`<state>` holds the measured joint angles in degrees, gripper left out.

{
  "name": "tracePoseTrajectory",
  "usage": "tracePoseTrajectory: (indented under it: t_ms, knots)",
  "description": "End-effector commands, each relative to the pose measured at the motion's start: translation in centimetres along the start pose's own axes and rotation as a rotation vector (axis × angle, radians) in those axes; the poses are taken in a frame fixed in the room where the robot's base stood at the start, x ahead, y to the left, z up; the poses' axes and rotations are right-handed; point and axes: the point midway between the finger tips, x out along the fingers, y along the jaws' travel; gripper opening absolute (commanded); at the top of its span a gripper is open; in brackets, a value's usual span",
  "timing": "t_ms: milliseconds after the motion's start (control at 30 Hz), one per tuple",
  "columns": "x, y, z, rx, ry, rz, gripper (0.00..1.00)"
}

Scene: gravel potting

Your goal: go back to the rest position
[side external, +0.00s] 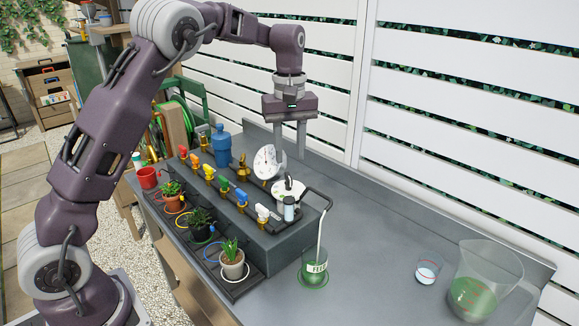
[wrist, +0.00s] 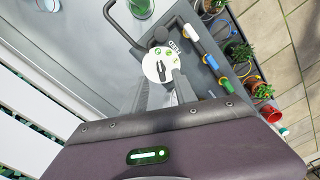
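My gripper (side external: 289,150) hangs pointing down above the grey bench unit, behind the upright white gauge as the side view shows it. Its two fingers are apart with nothing seen between them. In the wrist view the fingers (wrist: 161,92) reach toward a round white dial plate (wrist: 157,68) with green marks and a dark knob. The dial plate also shows in the side view (side external: 281,188), below the fingertips and apart from them. The upright gauge (side external: 267,161) stands just left of the fingers.
A bent tube enters a green feed jar (side external: 314,270). A jug (side external: 484,282) and small cup (side external: 428,268) stand right. Slatted white fence (side external: 470,110) rises behind.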

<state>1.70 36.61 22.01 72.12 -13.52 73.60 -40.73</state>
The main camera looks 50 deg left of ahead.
Motion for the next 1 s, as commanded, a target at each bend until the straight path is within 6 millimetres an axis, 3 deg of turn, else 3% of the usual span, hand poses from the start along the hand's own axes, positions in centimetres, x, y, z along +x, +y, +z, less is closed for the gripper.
tracePoseTrajectory:
  t_ms: [100, 367, 467, 567, 700, 800, 900, 1000]
  knots:
    - [-1.1, 0.0, 0.0, 0.000, 0.001, 0.000, 0.34]
    - [-1.2, -0.1, 0.0, 0.000, -0.001, -0.001, 0.34]
    - [-2.7, -0.8, 0.8, 0.030, 0.001, 0.028, 0.34]
    - [-6.7, -3.6, 4.0, 0.150, 0.015, 0.107, 0.34]
    - [-10.9, -10.1, 11.1, 0.434, 0.096, 0.224, 0.34]
    - [-11.3, -15.2, 16.1, 0.651, 0.196, 0.272, 0.34]
    - [-9.8, -19.4, 19.8, 0.838, 0.304, 0.283, 0.34]
    - [-8.0, -22.2, 21.8, 0.964, 0.389, 0.274, 0.34]
